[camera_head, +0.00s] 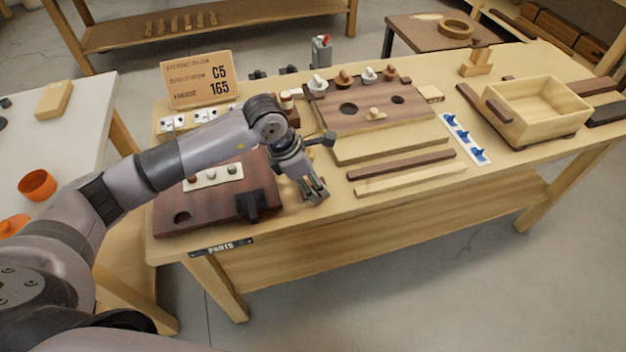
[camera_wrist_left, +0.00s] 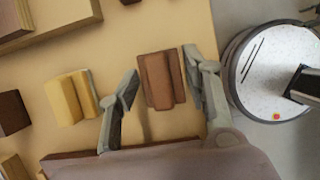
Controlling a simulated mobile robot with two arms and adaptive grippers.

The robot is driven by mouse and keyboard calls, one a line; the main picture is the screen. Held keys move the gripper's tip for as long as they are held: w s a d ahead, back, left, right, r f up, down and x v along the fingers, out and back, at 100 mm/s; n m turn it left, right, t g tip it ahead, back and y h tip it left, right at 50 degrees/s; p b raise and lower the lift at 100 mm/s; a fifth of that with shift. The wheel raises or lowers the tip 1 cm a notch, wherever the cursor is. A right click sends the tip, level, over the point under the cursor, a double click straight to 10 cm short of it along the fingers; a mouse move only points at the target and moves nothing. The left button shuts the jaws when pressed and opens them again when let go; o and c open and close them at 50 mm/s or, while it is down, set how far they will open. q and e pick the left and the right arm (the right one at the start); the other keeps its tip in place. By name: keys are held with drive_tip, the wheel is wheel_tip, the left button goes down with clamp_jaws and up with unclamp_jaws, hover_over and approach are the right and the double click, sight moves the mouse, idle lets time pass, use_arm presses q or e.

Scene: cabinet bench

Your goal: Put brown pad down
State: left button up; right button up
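The brown pad (camera_wrist_left: 160,80) is a small stepped block. The pad is at or just above the bench top; the exact height is hard to tell. In the head view my left gripper (camera_head: 314,190) points down near the bench's front edge, right of the dark brown board (camera_head: 170,222), and largely hides the pad. My right gripper is not in view.
A yellow pad (camera_wrist_left: 65,100) lies on the bench beside the gripper. To the right are a dark strip (camera_head: 400,164), a light strip (camera_head: 410,180) and a wooden box (camera_head: 510,118). A sign (camera_head: 198,80) stands behind. Bare bench top (camera_head: 400,205) lies along the front.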

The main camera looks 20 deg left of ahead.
use_arm(q)
drive_tip(key=shift+o, duration=1.2)
drive_tip(key=shift+f, duration=0.15)
drive_tip(key=shift+a, duration=0.15)
drive_tip(key=v, duration=0.2)
drive_tip(key=b+v, duration=0.1)
drive_tip(key=v, duration=0.2)
drive_tip(key=shift+s+a+f, duration=0.1)
drive_tip(key=shift+s, duration=0.3)
drive_tip(key=b+v, duration=0.1)
drive_tip(key=v, duration=1.1)
